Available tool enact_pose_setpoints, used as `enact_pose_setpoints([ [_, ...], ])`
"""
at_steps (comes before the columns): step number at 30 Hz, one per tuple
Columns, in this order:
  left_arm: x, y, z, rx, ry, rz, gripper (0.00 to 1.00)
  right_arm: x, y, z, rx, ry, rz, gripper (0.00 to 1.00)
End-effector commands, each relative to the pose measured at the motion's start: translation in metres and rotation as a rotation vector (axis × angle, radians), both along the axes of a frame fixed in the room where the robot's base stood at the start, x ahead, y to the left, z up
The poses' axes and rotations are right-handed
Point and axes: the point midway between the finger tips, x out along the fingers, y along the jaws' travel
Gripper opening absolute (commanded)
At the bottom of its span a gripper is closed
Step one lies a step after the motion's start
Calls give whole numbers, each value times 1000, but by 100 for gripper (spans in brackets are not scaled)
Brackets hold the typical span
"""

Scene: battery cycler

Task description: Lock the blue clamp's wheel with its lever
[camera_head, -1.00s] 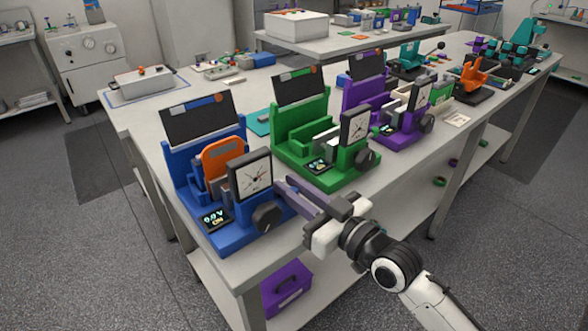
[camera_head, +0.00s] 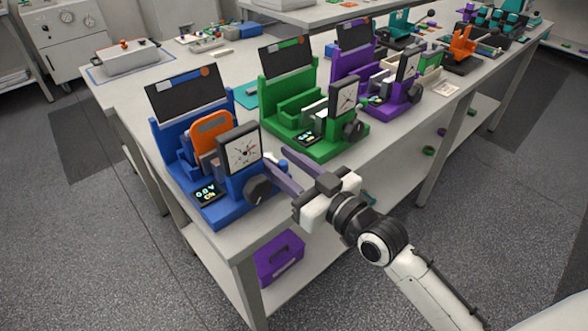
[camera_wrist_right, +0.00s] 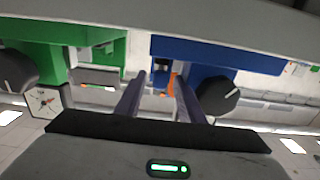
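The blue clamp (camera_head: 215,207) stands at the table's near left corner, with an orange block (camera_head: 207,132) in it. Its black wheel (camera_head: 258,190) is below the white dial, and the wheel also shows in the right wrist view (camera_wrist_right: 217,98). A small pale-blue piece (camera_head: 283,163), perhaps the lever's tip, shows beside the dial near my fingers. My right gripper (camera_head: 274,156) is just right of the clamp, its two purple fingers apart. In the wrist view they are also apart (camera_wrist_right: 159,76), with blue and orange parts seen between them. Whether they touch the lever cannot be told. My left gripper is not in view.
A green clamp (camera_head: 330,150) stands close to the right of the blue one, a purple clamp (camera_head: 392,110) beyond it. A purple box (camera_head: 278,258) sits on the lower shelf. The space in front of the table's near edge is clear.

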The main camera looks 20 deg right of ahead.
Motion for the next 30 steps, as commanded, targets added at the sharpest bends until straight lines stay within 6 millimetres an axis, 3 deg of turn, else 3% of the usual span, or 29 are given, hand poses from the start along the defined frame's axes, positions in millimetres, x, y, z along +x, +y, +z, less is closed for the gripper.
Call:
enact_pose_setpoints([
  [9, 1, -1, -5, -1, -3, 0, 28, -55, -20, -3, -2, 3, 1, 35],
  [15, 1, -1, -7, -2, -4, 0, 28, -82, -30, -1, -2, 2, 1, 35],
  [30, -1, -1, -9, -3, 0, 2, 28, -91, -34, 0, 0, -1, 1, 35],
])
